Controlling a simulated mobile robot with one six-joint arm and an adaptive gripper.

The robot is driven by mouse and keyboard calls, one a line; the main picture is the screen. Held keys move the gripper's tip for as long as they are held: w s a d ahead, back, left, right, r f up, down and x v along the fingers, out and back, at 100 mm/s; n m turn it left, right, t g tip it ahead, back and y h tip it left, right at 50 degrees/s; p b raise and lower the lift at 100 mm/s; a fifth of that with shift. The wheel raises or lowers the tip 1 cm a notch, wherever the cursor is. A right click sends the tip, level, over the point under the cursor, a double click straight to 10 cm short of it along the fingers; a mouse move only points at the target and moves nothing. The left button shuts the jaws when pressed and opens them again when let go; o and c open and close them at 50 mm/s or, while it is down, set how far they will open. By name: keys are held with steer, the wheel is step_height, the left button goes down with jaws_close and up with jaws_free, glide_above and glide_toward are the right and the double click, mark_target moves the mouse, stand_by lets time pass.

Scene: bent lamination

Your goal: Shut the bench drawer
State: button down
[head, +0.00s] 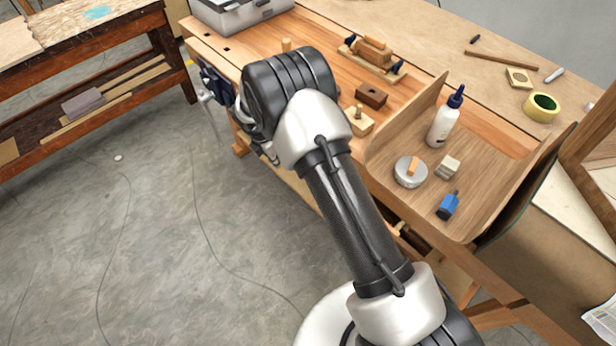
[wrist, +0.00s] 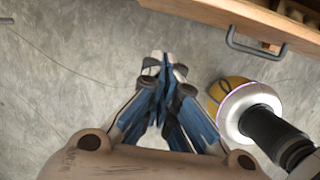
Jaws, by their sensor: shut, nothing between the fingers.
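The bench drawer (wrist: 215,13) shows at the top right of the wrist view, with a wooden front and a dark bar handle (wrist: 256,49). It stands open: part of its inside and some contents show behind the front. My gripper (wrist: 164,58) has its fingertips together with nothing between them, over the floor to the left of the handle and apart from the drawer. How far out the drawer stands is hard to tell.
The workbench (head: 225,45) carries a tray (head: 395,150) with a glue bottle (head: 445,118), a round tin (head: 410,172) and a blue-handled tool (head: 448,205). Open concrete floor (head: 150,220) lies left of my arm.

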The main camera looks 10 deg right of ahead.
steer(key=s+d+f+h+p, duration=0.1)
steer(key=s+d+f+h, duration=0.15)
steer(key=s+f, duration=0.4)
steer(key=s+d+f+m+h, duration=0.1)
steer(key=s+f+h, duration=0.25)
steer(key=s, duration=0.65)
steer(key=s+d+f+h+p, duration=0.1)
steer(key=s+f+h, duration=0.3)
steer(key=s, duration=0.4)
steer(key=s+d+n+t+h, duration=0.1)
steer(key=s+d+t+h, duration=0.2)
steer(key=s+d+t, duration=0.4)
steer(key=w+d+t, duration=0.1)
steer(key=w+d, duration=0.9)
steer(key=shift+d+r, duration=0.15)
steer(key=shift+r, duration=0.1)
